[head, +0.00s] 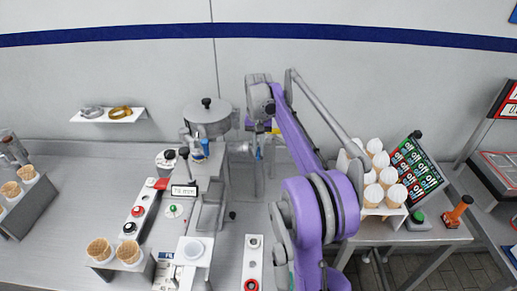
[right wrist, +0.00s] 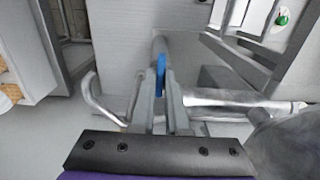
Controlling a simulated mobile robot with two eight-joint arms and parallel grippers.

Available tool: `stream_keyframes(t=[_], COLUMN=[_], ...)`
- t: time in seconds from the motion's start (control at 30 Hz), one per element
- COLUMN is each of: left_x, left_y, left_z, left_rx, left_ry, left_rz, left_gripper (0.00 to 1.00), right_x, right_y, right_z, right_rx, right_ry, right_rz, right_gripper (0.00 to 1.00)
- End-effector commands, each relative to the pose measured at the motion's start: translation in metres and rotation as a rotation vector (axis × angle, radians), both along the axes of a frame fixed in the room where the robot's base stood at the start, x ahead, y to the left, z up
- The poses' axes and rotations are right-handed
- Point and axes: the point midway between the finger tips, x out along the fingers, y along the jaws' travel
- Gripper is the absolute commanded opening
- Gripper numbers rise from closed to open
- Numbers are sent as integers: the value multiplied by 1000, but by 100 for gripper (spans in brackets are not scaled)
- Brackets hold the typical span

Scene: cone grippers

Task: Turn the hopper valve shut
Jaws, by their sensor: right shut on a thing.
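The hopper (head: 208,116) is a grey lidded drum with a black knob, standing on the machine at the back of the counter. In the right wrist view a blue valve lever (right wrist: 160,72) stands upright between the fingers of my right gripper (right wrist: 160,95), which is shut on it. A grey metal pipe (right wrist: 225,105) runs to the right beside the fingers. In the head view my right gripper (head: 259,148) is beside the hopper machine, partly hidden and small. My left gripper is not in view.
Ice-cream cones (head: 100,250) stand in a holder at the front left. White-topped cones (head: 373,193) and a sign board (head: 417,171) are at the right. A small shelf (head: 108,116) holds rings.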

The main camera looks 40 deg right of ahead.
Motion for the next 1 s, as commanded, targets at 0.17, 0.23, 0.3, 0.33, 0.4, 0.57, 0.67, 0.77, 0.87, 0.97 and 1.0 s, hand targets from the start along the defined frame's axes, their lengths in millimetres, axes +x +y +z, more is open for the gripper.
stream_keyframes(t=[0.17, 0.23, 0.3, 0.33, 0.4, 0.57, 0.67, 0.77, 0.87, 0.97, 1.0], left_x=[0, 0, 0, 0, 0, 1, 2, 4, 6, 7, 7], left_y=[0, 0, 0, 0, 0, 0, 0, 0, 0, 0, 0], left_z=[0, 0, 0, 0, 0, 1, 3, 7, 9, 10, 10], left_rx=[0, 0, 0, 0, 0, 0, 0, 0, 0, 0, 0], left_ry=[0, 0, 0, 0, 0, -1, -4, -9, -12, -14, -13], left_rz=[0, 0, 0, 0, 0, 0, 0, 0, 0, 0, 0], left_gripper=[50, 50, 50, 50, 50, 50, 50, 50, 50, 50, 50], right_x=[0, 0, 0, 0, 0, 0, 0, 1, 0, 0, 0], right_y=[0, 0, 0, 0, 0, 0, 0, 0, 0, 0, 0], right_z=[-1, -1, 0, 0, 0, 7, 23, 44, 66, 84, 89], right_rx=[1, 1, 1, 1, 1, 0, 1, 0, 0, 1, 1], right_ry=[2, 1, 1, 1, 1, 0, -1, -1, -1, -1, 1], right_rz=[0, 0, 0, 0, 0, 1, 0, 0, 0, 0, 0], right_gripper=[41, 42, 42, 42, 42, 42, 42, 42, 42, 42, 42])
